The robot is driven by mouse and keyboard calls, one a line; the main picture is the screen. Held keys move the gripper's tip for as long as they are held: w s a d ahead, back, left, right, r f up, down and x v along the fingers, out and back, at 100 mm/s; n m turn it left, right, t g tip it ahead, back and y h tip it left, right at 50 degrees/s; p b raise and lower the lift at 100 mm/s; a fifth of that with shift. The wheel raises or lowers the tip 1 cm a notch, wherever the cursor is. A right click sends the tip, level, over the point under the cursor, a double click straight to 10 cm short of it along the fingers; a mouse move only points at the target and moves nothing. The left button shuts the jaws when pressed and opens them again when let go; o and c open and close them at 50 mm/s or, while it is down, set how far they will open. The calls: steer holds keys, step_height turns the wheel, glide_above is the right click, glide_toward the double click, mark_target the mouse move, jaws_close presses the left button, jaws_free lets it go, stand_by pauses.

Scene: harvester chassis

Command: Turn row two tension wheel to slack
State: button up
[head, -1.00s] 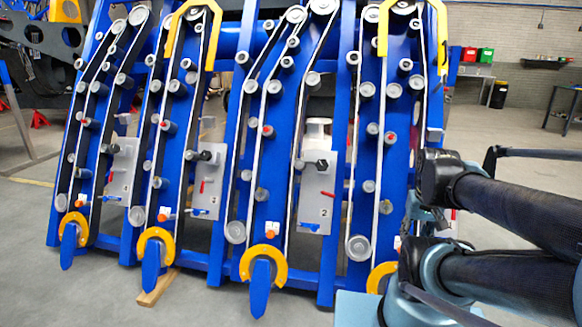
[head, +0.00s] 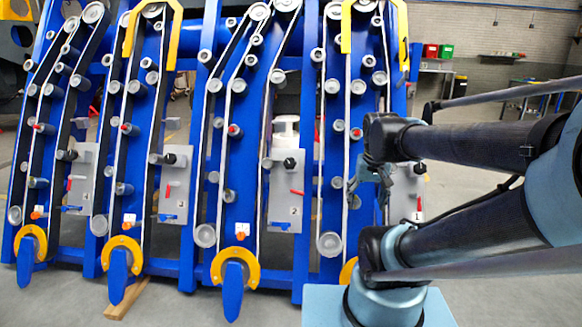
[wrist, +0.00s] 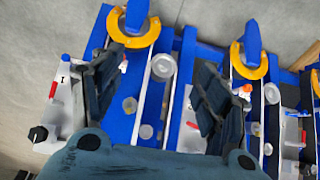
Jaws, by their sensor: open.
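The row two plate (head: 281,212), a grey panel marked 2, hangs on the blue frame in the head view. It carries a black knob (head: 290,163), a red lever (head: 297,192) and a blue handle (head: 281,225). I cannot tell for sure which part is the tension wheel. My gripper (wrist: 160,65) is open and empty in the wrist view, its dark fingers spread over a blue beam with grey rollers. A grey panel with a red lever (wrist: 192,125) is partly hidden behind the right finger.
The row one plate (wrist: 62,78), with its black knob (wrist: 38,133), lies left of my gripper in the wrist view. Yellow hooks (head: 236,266) and blue tips jut out low along the frame. Open floor (head: 480,185) lies at right.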

steer(key=w+a+r, duration=0.4)
steer(key=w+r, duration=0.2)
steer(key=w, duration=0.5)
steer(key=m+t+y, duration=0.1)
steer(key=m+t, duration=0.1)
glide_above(290, 161)
steer(key=s+d, duration=0.1)
steer(key=s, duration=0.5)
steer(key=x, duration=1.6)
steer(key=shift+w+d+f, duration=0.15)
steer(key=shift+w+f, duration=0.05)
steer(key=shift+f, duration=0.05)
steer(key=c, duration=1.1)
steer(key=shift+o, duration=0.2)
steer(key=shift+d, duration=0.15)
